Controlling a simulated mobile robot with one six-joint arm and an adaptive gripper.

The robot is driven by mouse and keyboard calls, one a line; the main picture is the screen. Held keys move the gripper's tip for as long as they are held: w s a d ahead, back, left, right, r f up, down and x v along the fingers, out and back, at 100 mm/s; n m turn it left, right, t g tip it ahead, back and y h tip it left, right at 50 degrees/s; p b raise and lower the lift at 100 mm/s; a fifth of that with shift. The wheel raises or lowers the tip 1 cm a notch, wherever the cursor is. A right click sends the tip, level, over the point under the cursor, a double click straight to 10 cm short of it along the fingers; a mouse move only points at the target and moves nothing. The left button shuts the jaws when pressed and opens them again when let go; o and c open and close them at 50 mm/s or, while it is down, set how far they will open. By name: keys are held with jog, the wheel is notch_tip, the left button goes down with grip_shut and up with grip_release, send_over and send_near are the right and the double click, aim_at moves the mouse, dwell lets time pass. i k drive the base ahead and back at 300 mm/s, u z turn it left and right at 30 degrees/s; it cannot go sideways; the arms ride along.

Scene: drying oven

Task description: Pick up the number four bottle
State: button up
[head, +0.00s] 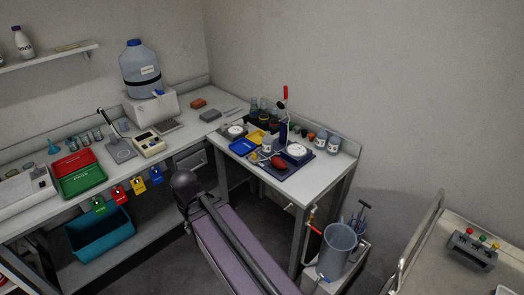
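Small labelled bottles (321,140) and (334,145) stand at the back right end of the right-hand bench. A smaller bottle with a reddish cap (311,136) is beside them. Their labels are too small to read, so I cannot tell which bottle is number four. A white bottle with a dark cap (23,44) stands on the wall shelf at the upper left. My gripper's fingers do not show in the head view.
A large blue carboy (141,86) stands in the bench corner. Red (74,161) and green (83,179) trays lie on the left bench. Glassware, a blue tray (242,147) and instruments crowd the right bench. A grey bucket (338,254) stands beside it. A railed surface (440,267) is at lower right.

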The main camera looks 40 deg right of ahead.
aim_at(267, 140)
jog(key=k, duration=1)
jog(key=z, duration=0.45)
jog(key=i, duration=1)
jog(key=u, duration=0.05)
